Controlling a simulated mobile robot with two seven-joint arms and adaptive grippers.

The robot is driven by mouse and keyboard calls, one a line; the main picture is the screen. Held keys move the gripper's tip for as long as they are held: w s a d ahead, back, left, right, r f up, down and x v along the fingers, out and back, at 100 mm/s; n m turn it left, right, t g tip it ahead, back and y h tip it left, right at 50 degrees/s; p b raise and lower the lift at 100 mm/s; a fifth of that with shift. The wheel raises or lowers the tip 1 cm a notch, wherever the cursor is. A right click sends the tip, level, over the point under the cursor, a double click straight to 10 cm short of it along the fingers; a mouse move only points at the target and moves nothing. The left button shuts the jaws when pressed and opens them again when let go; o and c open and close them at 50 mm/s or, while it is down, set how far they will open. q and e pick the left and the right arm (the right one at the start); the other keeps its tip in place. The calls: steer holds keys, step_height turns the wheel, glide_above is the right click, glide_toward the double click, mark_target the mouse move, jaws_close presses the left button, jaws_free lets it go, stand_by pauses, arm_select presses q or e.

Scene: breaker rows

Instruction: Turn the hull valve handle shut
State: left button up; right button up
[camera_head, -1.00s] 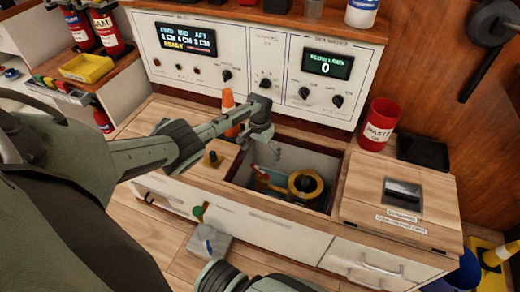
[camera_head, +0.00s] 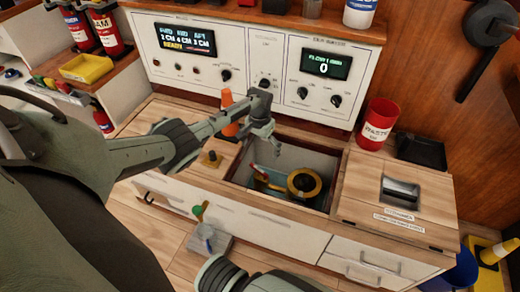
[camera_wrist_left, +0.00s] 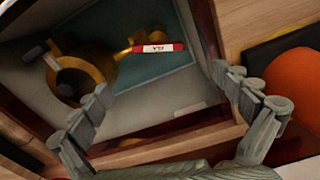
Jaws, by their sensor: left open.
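The hull valve handle is a red bar with a white label (camera_wrist_left: 158,47), seen in the left wrist view beside a brass valve body (camera_wrist_left: 85,75) inside an open well. In the head view the red handle (camera_head: 254,171) and the round brass fitting (camera_head: 304,183) show down in the well (camera_head: 325,205). My left gripper (camera_head: 262,142) hangs over the well's back left part, apart from the handle. In the left wrist view its two fingers (camera_wrist_left: 165,115) are spread with nothing between them. My right gripper is not visible; a dark arm part shows at the bottom of the head view.
A wooden lid with a dark recessed grip (camera_head: 400,190) lies right of the well. A red waste bin (camera_head: 377,124) and a black tray (camera_head: 421,151) stand behind it. An orange cone (camera_head: 228,110) stands near my left wrist. The control panel (camera_head: 265,65) rises behind the well.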

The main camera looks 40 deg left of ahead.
arm_select(q)
step_height(320, 180, up, 12)
stand_by(0.6)
steer(key=shift+s+d, duration=0.1)
